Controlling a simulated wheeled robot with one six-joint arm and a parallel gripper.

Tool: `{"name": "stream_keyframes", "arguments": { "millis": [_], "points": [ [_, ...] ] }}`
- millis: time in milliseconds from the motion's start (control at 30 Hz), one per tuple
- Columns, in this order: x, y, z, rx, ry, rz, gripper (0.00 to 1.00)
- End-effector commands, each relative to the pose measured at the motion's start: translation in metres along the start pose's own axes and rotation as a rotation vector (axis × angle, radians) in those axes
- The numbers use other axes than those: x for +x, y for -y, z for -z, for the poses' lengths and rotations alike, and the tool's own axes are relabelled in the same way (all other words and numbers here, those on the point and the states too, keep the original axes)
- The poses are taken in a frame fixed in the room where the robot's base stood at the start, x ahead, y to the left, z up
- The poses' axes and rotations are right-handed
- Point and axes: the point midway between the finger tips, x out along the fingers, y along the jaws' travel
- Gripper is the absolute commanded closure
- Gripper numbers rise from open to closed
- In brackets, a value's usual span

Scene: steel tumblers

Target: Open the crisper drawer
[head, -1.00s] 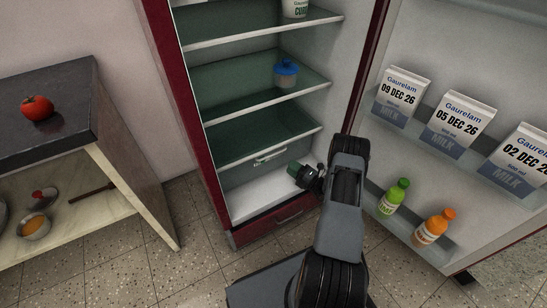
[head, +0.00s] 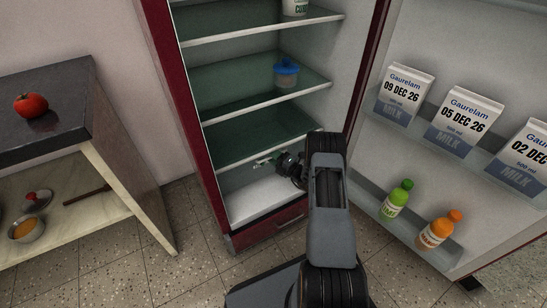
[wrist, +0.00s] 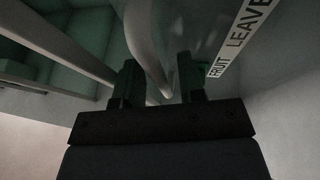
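The crisper drawer (head: 245,190) is the pale front under the lowest green shelf of the open fridge. Its small handle (head: 264,161) shows just left of my gripper (head: 280,160) in the head view, which partly hides it. In the wrist view, my gripper (wrist: 160,82) has its two dark fingers apart. A pale curved bar (wrist: 147,48), seemingly the handle, runs into the gap between them. I cannot tell whether either finger touches it. A label reading "FRUIT LEAVE" (wrist: 237,38) lies to the right of the fingers.
The fridge door stands open at right, with milk cartons (head: 404,92), a green bottle (head: 397,199) and an orange bottle (head: 440,230). A blue-lidded container (head: 286,72) is on a shelf. A dark counter (head: 60,125) with a tomato (head: 31,104) stands left.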

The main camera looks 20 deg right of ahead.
Motion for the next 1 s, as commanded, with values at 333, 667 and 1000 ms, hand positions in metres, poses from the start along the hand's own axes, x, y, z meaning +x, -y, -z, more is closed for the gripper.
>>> {"name": "stream_keyframes", "arguments": {
  "millis": [333,667,1000],
  "points": [
    [-0.0004,0.0001,0.0,0.0,0.0,0.0,0.9],
    [-0.0005,0.0,0.0,0.0,0.0,0.0,1.0],
    [-0.008,-0.0025,0.0015,0.002,0.001,0.001,1.0]
  ]
}}
